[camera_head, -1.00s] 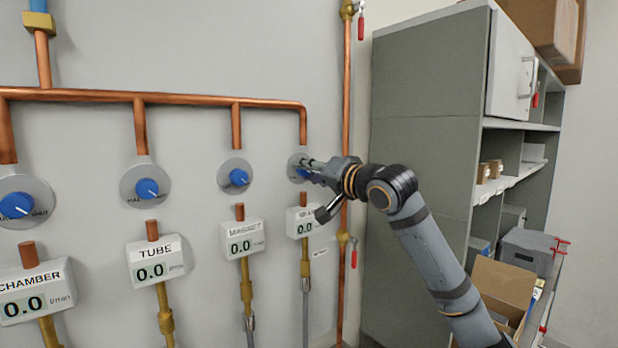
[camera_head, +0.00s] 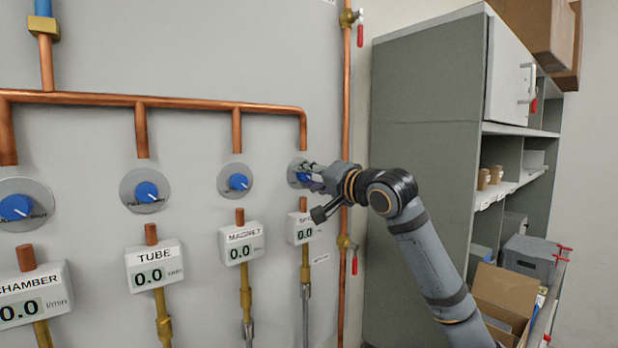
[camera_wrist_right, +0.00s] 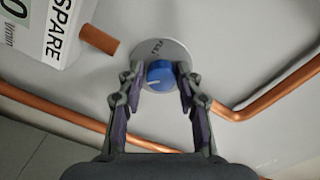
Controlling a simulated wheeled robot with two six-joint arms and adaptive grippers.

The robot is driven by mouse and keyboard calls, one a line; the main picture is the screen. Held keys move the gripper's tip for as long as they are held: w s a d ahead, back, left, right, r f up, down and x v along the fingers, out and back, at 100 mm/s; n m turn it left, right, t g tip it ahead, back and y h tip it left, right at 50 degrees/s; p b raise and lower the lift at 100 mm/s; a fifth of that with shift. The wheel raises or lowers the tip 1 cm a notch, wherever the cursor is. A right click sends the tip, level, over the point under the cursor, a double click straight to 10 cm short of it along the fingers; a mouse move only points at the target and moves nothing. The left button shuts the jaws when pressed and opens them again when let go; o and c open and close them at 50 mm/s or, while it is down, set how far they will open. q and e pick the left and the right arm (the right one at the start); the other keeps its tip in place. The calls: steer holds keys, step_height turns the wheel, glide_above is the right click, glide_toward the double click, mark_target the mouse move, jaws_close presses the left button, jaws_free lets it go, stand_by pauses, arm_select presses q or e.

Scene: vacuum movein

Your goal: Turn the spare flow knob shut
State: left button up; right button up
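The spare flow knob (camera_wrist_right: 160,74) is blue with a white pointer line and sits on a round grey dial plate (camera_wrist_right: 172,50). In the head view the spare knob (camera_head: 296,178) is partly hidden by my right gripper (camera_head: 305,172). In the right wrist view the fingers of my right gripper (camera_wrist_right: 160,84) stand apart, one on each side of the knob. I cannot tell whether they touch it. The SPARE meter (camera_head: 305,228) below the knob reads 0.0. My left gripper is not in view.
The magnet knob (camera_head: 238,181), tube knob (camera_head: 147,191) and chamber knob (camera_head: 16,207) are in a row to the left. A copper pipe with red-handled valves (camera_head: 346,120) runs down behind my right wrist. A grey cabinet (camera_head: 415,180) stands at the right.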

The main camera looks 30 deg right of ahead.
steer(key=o, duration=0.3)
steer(key=shift+r, duration=0.1)
